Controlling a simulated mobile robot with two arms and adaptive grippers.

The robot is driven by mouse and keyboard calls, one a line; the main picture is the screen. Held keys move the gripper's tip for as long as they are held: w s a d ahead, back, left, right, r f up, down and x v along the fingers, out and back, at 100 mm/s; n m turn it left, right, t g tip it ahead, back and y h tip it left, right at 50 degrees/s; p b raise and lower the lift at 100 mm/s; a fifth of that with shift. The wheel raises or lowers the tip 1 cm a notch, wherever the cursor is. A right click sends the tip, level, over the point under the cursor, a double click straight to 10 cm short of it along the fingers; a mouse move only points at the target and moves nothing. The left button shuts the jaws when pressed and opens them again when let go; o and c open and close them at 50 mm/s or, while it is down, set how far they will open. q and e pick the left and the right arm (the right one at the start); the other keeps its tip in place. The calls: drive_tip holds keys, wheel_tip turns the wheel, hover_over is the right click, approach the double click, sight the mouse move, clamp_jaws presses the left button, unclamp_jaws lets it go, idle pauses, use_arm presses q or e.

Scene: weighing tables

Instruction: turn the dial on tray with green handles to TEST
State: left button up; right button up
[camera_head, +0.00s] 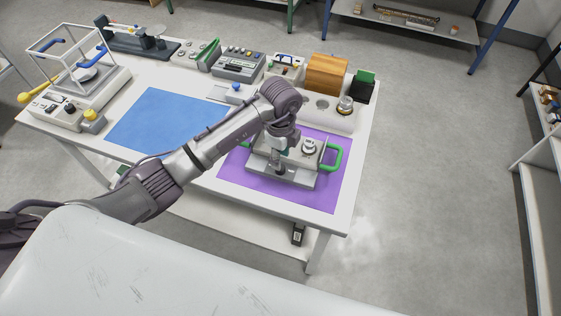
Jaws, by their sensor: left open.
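The tray with green handles (299,180) lies on a purple mat (330,197) at the right of the white table. Its right green handle (341,157) shows; my arm covers much of its left side. A round light knob (309,147) stands on the tray's right part and may be the dial; its markings are too small to read. My left arm reaches in from the left, and my left gripper (280,170) points down over the tray, left of and nearer than the knob. It is open. Whether it touches anything is hidden. My right gripper is not in view.
A bare blue mat (165,120) lies left of the tray. Behind stand a grey button panel (238,65), a wooden block (326,74) and a white unit with a metal knob (345,105). A glass-walled balance (85,75) stands at the far left. Open floor lies right.

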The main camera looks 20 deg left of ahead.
use_arm(q)
drive_tip(key=shift+f, duration=2.35)
clamp_jaws()
